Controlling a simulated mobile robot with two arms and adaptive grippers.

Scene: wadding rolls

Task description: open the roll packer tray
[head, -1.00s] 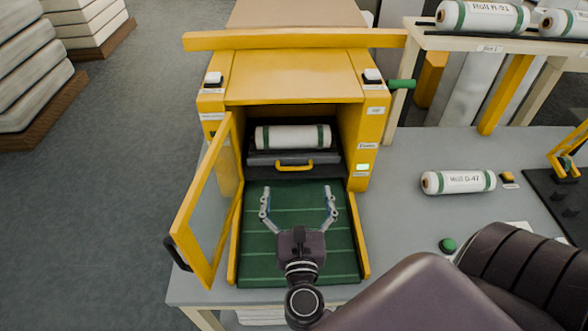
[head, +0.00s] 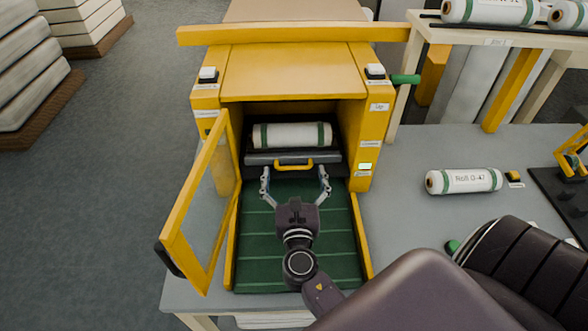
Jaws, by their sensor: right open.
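The yellow roll packer (head: 295,75) stands on the grey table with its framed door (head: 200,205) swung open to the left. Inside sits the dark tray (head: 268,158) with a yellow handle (head: 294,164) on its front. A white roll with green bands (head: 291,135) lies on the tray. My right gripper (head: 295,173) is open and empty over the green ribbed bed (head: 290,250). Its fingertips are spread to either side of the handle, just in front of the tray; I cannot tell whether they touch it. My left gripper is not in view.
Roll O-47 (head: 464,180) lies on the grey table (head: 410,145) at the right, near a green button (head: 452,246). More rolls (head: 490,10) rest on a raised rack at the upper right. The open door bounds the left side of the bed.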

